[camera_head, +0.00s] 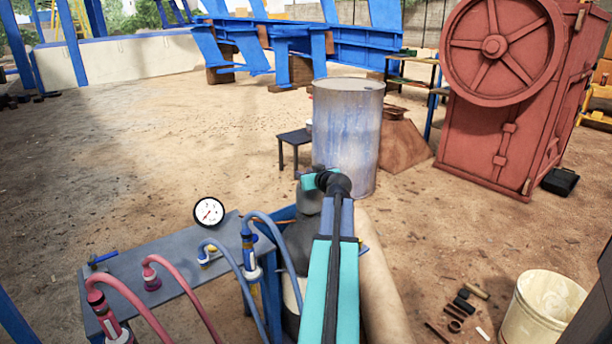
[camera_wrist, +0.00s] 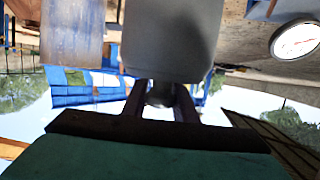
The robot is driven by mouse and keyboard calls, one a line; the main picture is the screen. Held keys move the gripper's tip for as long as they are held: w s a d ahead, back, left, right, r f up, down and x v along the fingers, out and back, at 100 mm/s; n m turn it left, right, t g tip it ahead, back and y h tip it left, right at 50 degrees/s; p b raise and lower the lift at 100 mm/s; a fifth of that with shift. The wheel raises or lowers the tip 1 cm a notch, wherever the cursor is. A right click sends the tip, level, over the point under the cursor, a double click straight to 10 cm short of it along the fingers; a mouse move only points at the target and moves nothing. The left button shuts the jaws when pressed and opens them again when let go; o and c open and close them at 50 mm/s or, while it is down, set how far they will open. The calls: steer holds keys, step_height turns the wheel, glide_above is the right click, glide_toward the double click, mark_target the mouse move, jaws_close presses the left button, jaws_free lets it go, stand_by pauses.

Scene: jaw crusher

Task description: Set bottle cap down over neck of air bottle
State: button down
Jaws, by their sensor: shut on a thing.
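In the wrist view my gripper (camera_wrist: 160,100) has its two dark fingers closed on a small round knob on the grey bottle cap (camera_wrist: 172,40). The cap's smooth grey body fills the top middle of that view. In the head view the dark grey cap (camera_head: 309,203) shows just below my teal wrist, and the fingers are hidden there. Below it is the dark grey shoulder of the air bottle (camera_head: 298,244), beside the bench, partly covered by my arm. The bottle's neck is hidden. I cannot tell whether cap and bottle touch.
A grey bench (camera_head: 180,275) with pink and blue hoses and a round gauge (camera_head: 208,212) stands close on the left. A metal drum (camera_head: 346,130) stands ahead, with a small dark stool (camera_head: 294,138) beside it. A white bucket (camera_head: 543,310) and loose parts lie right.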

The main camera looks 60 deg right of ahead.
steer(key=shift+f+b, duration=1.35)
steer(key=shift+b, duration=0.15)
steer(key=c, duration=1.4)
jaws_free()
steer(key=shift+o, duration=0.2)
steer(key=shift+f, duration=0.1)
steer(key=shift+s, duration=0.1)
steer(key=v, duration=1.3)
steer(key=shift+s+a+p, duration=0.25)
steer(key=shift+p, duration=0.15)
